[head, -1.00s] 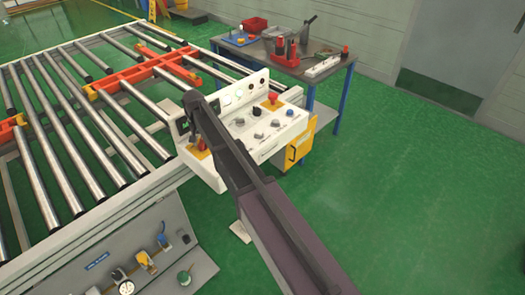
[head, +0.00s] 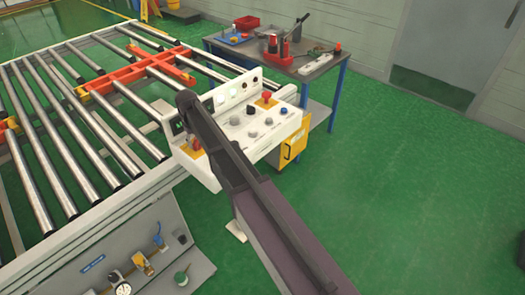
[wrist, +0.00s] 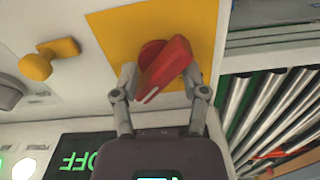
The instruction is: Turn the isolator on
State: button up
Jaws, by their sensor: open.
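The isolator's red handle (wrist: 168,70) sits on a yellow plate (wrist: 196,20) in the wrist view, turned at a slant. My gripper (wrist: 162,88) is open, with one finger on each side of the red handle; I cannot tell whether either finger touches it. A dark display (wrist: 80,158) beside it shows green "OFF", upside down in this view. In the head view, the isolator (head: 195,144) is on the left end of the white control panel (head: 265,143), partly hidden by my arm. My gripper is hidden there.
A small yellow knob (wrist: 37,66) is left of the handle in the wrist view. A roller conveyor (head: 75,130) runs behind and left of the panel. A workbench (head: 315,68) with tools stands behind the panel. Green floor (head: 410,190) is clear on the right.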

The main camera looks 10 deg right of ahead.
aim_at(196, 140)
jog(key=n, duration=1)
jog(key=shift+r+p, duration=0.35)
jog(key=shift+r, duration=0.05)
notch_tip(196, 140, up, 13)
jog(key=p, duration=1.3)
jog(key=s+d+f+m+b, duration=0.2)
jog(key=s+d+m, duration=0.5)
jog(key=s+d, duration=0.3)
jog(key=s+d+f+m+b, duration=0.2)
jog(key=s+d+m, duration=0.4)
jog(key=s+d, duration=0.4)
jog(key=shift+s+d+m+t, duration=0.3)
jog(key=shift+d+m, duration=0.1)
jog(key=shift+d, duration=0.3)
jog(key=shift+f, duration=0.1)
jog(key=shift+w+a, duration=0.1)
jog(key=shift+w, duration=0.05)
